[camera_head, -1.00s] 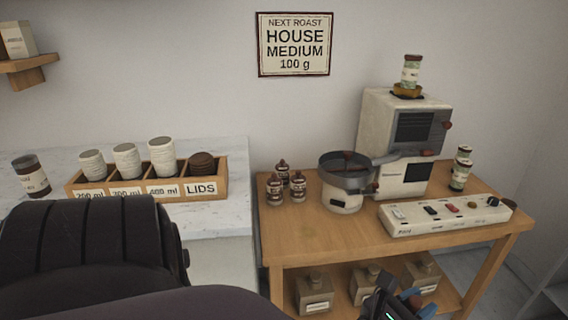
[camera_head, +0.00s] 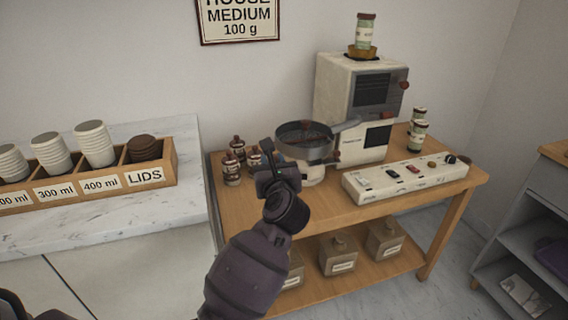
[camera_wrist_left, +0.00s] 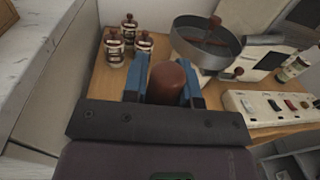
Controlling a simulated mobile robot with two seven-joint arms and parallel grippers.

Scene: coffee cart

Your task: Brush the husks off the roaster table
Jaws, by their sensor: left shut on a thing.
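The roaster table (camera_head: 240,210) is a wooden cart with a lower shelf. On it stands the cream roaster (camera_head: 345,105) with a round grey pan (camera_head: 305,150) at its left. I cannot make out husks on the tabletop. My left gripper (camera_head: 268,155) is over the table's left front part, near the small jars. In the left wrist view, its blue fingers are shut on a reddish-brown rounded thing (camera_wrist_left: 172,82), which looks like a handle. Its other end is hidden, so I cannot tell whether it is a brush. My right gripper is not in view.
Several small brown-capped jars (camera_head: 232,172) stand left of the pan. A cream switch panel (camera_head: 405,178) lies along the front right, with green-labelled jars (camera_head: 417,135) behind it. Canisters (camera_head: 338,255) sit on the lower shelf. A cup and lid box (camera_head: 90,185) is on the left counter.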

